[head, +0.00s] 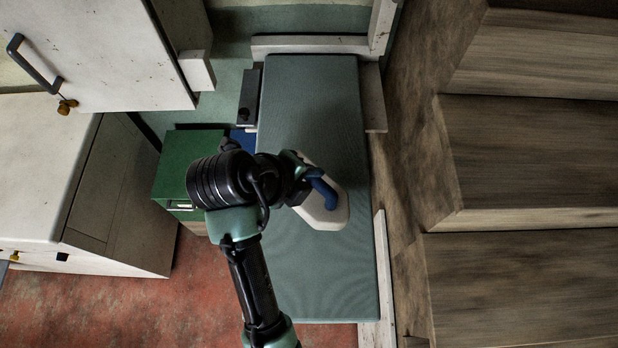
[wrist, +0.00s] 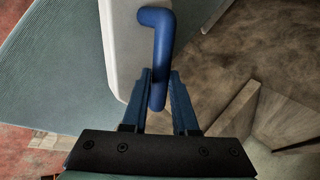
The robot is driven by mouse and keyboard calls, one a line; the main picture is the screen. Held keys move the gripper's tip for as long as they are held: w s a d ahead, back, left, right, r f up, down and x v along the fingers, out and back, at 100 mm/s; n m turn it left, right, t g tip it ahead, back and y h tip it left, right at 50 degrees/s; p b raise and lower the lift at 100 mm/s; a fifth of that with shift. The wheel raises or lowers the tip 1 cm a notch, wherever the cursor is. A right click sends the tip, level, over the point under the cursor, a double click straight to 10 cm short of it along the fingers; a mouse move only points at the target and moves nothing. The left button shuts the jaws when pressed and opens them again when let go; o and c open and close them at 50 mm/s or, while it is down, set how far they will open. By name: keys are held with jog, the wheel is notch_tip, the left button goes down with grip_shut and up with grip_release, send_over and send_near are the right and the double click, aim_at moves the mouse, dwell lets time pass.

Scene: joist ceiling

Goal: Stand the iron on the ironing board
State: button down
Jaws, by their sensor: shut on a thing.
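The iron (head: 323,207) has a white body and a blue handle. It shows over the middle of the green-grey ironing board (head: 312,100) in the head view. In the wrist view the iron's pale body (wrist: 125,45) lies beyond the blue handle (wrist: 155,50). My gripper (wrist: 159,85) has its two fingers closed on the lower end of the handle. In the head view my gripper (head: 312,178) is partly hidden by my arm. I cannot tell whether the iron touches the board.
Wooden steps (head: 530,160) rise along the right of the board. A white cabinet (head: 50,185) stands at the left, with a white door (head: 110,55) above it. A green box (head: 185,165) sits left of the board. The board's far and near ends are clear.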

jog(key=shift+w+f+p, duration=0.15)
jog(key=shift+f+p, duration=0.4)
jog(key=shift+f, duration=1.6)
jog(key=shift+f, duration=0.1)
jog(key=c, duration=0.7)
grip_release()
jog(key=v, duration=1.2)
